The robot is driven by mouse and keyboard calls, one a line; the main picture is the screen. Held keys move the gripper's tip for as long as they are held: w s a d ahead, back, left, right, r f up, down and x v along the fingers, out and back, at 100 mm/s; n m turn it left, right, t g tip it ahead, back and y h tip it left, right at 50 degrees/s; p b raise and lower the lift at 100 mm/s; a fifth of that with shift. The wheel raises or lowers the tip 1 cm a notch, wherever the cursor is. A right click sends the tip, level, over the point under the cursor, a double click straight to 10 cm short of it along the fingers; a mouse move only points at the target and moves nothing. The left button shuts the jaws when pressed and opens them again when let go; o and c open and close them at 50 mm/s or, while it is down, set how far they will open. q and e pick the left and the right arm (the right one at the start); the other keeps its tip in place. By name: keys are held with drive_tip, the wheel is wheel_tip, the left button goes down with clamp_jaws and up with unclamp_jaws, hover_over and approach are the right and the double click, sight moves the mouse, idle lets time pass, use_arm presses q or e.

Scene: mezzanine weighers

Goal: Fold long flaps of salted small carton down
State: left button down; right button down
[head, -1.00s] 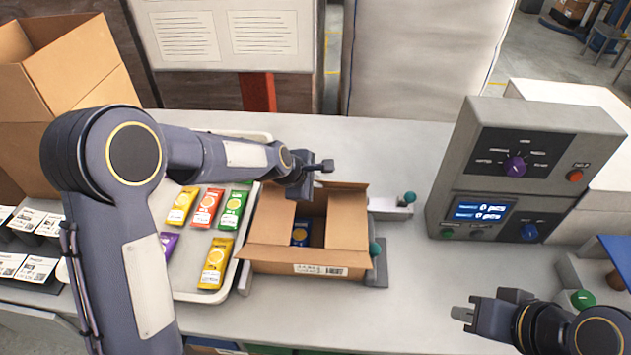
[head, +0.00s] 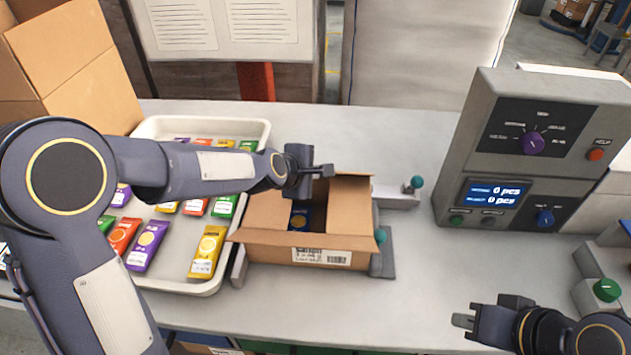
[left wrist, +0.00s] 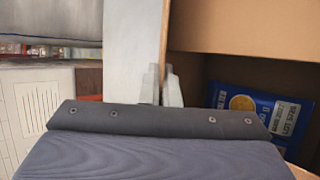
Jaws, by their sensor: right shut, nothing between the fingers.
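The small open carton (head: 310,257) stands on the bench, its labelled side facing me. Its two short flaps, left (head: 264,211) and right (head: 350,202), lie inward with a gap between them. The front long flap (head: 300,240) sticks outward; the back long flap (head: 352,177) shows only as a thin edge. A blue packet (head: 300,216) lies inside and shows in the left wrist view (left wrist: 262,112). My left gripper (head: 328,170) is at the carton's back edge, its fingers close together; whether they touch the flap is unclear. My right gripper (head: 463,320) is shut and empty, right of the carton.
A white tray (head: 205,288) of coloured packets is left of the carton. Grey fixture pieces (head: 388,255) with teal knobs stand beside it. A weigher console (head: 490,165) is at the right, and a large carton (head: 75,65) at back left. Bench between carton and console is clear.

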use_arm(q)
drive_tip(key=t+b, duration=0.1)
drive_tip(key=b, duration=0.2)
drive_tip(key=s+f+t+b, duration=0.1)
drive_tip(key=b, duration=0.3)
drive_tip(key=shift+f+m+t, duration=0.2)
drive_tip(key=shift+m+t, duration=0.1)
drive_tip(key=shift+m, duration=0.1)
drive_tip(key=c, duration=1.6)
unclamp_jaws()
drive_tip(key=shift+c, duration=0.2)
drive_tip(key=p+v, duration=0.1)
drive_tip(key=v, duration=0.6)
drive_tip(key=shift+s+a, duration=0.25)
drive_tip(key=shift+s, duration=0.05)
